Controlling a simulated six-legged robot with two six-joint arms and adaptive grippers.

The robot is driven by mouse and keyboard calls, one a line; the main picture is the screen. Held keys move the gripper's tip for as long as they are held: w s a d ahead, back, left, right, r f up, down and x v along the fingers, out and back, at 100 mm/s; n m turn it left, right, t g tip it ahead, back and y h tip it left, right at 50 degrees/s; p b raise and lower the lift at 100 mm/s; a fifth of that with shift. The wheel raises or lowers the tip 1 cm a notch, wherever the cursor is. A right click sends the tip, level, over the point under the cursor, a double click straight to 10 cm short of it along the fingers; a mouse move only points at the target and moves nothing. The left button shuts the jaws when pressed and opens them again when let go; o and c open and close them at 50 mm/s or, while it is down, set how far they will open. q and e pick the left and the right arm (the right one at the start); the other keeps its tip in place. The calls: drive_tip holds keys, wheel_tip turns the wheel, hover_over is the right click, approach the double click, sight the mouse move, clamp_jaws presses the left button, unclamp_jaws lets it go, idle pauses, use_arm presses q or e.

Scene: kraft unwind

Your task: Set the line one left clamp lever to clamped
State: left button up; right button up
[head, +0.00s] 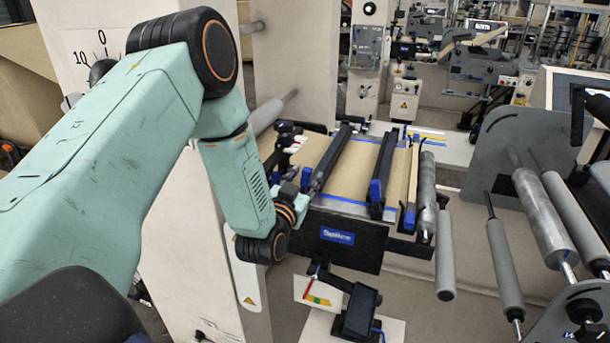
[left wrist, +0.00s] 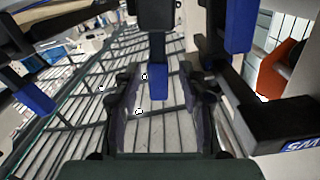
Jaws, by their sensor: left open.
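The splice table (head: 350,207) has two dark clamp bars across brown kraft web. The left clamp lever, with a blue grip (head: 306,179), is at the near end of the left bar (head: 331,158). My left gripper (head: 300,192) is right by this lever, partly hidden by my wrist. In the left wrist view, my open left gripper (left wrist: 160,105) has a finger on each side of a blue lever grip (left wrist: 158,82), with visible gaps on both sides. Contact cannot be told. The right lever's blue grip (head: 376,192) stands farther right. My right gripper is not seen.
A dark front panel with a blue label (head: 337,235) lies below the table edge. A small box on a stand (head: 357,310) is beneath it. Grey rollers (head: 444,255) stand to the right. A pale column (head: 190,230) is close behind my left arm.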

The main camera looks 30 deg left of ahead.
use_arm(q)
drive_tip(key=shift+w+f, duration=0.1)
drive_tip(key=shift+w, duration=0.2)
drive_tip(key=shift+d, duration=0.1)
drive_tip(key=shift+c, duration=0.8)
drive_tip(key=shift+s, duration=0.1)
clamp_jaws()
